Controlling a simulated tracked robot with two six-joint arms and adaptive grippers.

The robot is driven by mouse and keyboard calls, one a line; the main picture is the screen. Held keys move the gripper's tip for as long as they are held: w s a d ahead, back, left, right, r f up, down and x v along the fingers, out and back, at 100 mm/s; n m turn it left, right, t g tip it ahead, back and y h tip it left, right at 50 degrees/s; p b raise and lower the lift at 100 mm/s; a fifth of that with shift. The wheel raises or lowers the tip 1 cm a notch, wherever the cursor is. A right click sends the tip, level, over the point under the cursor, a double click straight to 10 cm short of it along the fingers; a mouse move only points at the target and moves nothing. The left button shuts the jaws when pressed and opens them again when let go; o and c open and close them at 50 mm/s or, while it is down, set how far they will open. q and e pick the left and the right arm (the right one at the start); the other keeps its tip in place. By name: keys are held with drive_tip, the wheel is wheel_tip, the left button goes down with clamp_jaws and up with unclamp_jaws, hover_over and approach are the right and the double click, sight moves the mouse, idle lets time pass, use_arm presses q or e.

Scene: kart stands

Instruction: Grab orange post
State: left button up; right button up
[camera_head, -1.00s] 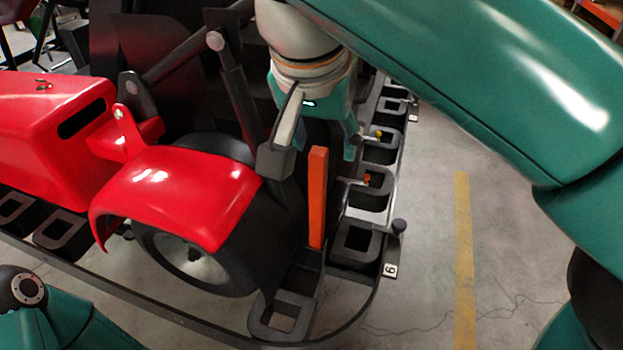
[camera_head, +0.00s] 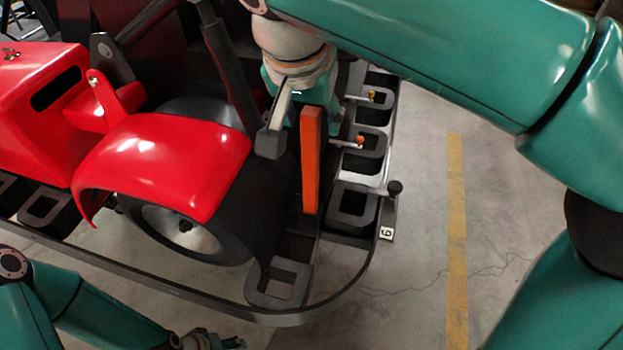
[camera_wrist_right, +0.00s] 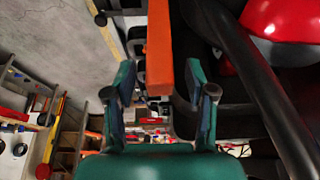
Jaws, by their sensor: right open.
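The orange post (camera_head: 311,165) stands upright at the corner of the dark kart stand, just right of the red kart's wheel. My right gripper (camera_head: 302,136) is open, pointing down at the post's upper part. One finger shows left of the post; the other is partly hidden behind it. In the right wrist view the post (camera_wrist_right: 160,45) comes down from the top between the two spread fingers (camera_wrist_right: 159,76). A gap shows on both sides, and I see no clear contact. My left gripper (camera_head: 215,341) is only partly visible at the bottom edge, away from the post.
The red kart fender (camera_head: 165,165) and black wheel (camera_head: 200,240) are close on the left. The stand's curved rail (camera_head: 330,300) runs around the front, with dark square sockets (camera_head: 352,208) to the right. The floor beyond the yellow line (camera_head: 456,230) is clear.

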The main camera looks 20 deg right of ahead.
clamp_jaws()
drive_tip(key=shift+r, duration=0.15)
idle(0.4)
